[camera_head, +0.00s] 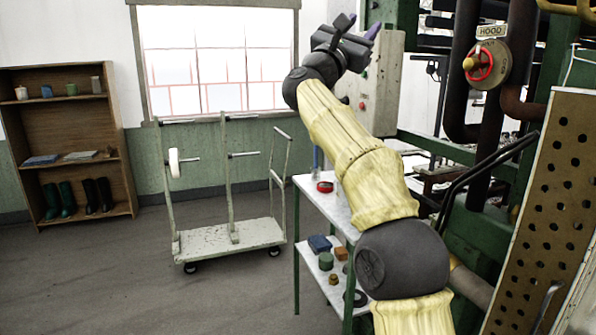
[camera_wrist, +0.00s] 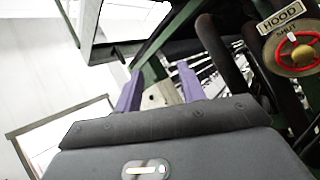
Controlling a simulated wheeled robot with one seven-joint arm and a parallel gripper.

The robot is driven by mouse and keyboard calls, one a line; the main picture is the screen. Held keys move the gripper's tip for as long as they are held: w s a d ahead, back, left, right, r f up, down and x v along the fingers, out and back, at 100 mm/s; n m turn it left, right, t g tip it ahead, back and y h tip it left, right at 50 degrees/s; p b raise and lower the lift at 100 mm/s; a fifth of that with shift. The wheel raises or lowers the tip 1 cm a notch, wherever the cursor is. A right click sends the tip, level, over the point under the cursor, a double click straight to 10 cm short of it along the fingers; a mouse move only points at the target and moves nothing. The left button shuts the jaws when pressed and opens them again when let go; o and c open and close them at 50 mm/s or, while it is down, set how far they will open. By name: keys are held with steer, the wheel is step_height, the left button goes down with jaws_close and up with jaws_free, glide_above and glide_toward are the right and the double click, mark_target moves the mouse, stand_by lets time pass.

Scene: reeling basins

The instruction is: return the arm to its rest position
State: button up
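My arm, in a yellow sleeve with dark joints, reaches up from the lower right of the head view. My gripper (camera_head: 360,24) is at its upper end, raised high in front of the wall beside the window. Its two purple fingers also show in the wrist view (camera_wrist: 160,75). They stand apart with nothing between them, so it is open and empty. The gripper touches nothing that I can see. The arm hides part of the shelved table and of the green machine frame.
A red handwheel (camera_head: 479,65) under a HOOD sign and a perforated panel (camera_head: 555,190) stand at right. A white shelved table (camera_head: 312,190) with small items is beside the arm. A trolley (camera_head: 230,240) and a wooden shelf (camera_head: 68,108) stand left. Floor at front left is clear.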

steer(key=w+a+f+n+t+y, duration=0.25)
steer(key=a+f+n+y, duration=0.25)
steer(key=f+n+y, duration=0.65)
steer(key=w+a+f+n+t+y, duration=0.1)
steer(key=w+a+f+n+y, duration=0.35)
steer(key=n, duration=1.15)
steer(key=s+d+f+n+g+y, duration=0.1)
steer(key=s+f+n+g, duration=0.25)
steer(key=f, duration=0.35)
steer(key=s+f+n+g+y, duration=0.15)
steer(key=f+n, duration=0.25)
steer(key=f, duration=0.4)
steer(key=s+d+f+n+g+y, duration=0.1)
steer(key=s+f+n+g, duration=0.25)
steer(key=f, duration=0.35)
steer(key=s+d+f+n+g+h, duration=0.1)
steer(key=s+d+f+n+g, duration=0.25)
steer(key=s+f, duration=0.6)
steer(key=s+d+f+n+g+h, duration=0.1)
steer(key=s+d+f+n+g, duration=0.25)
steer(key=s+f, duration=0.6)
steer(key=s+d+f+n+g+h, duration=0.1)
steer(key=s+d+f+n+g, duration=0.25)
steer(key=s+f, duration=0.6)
steer(key=w+d+p+v, duration=0.1)
steer(key=w+p+v, duration=0.2)
steer(key=p+v, duration=1.6)
steer(key=v, duration=0.4)
steer(key=shift+w+a, duration=0.25)
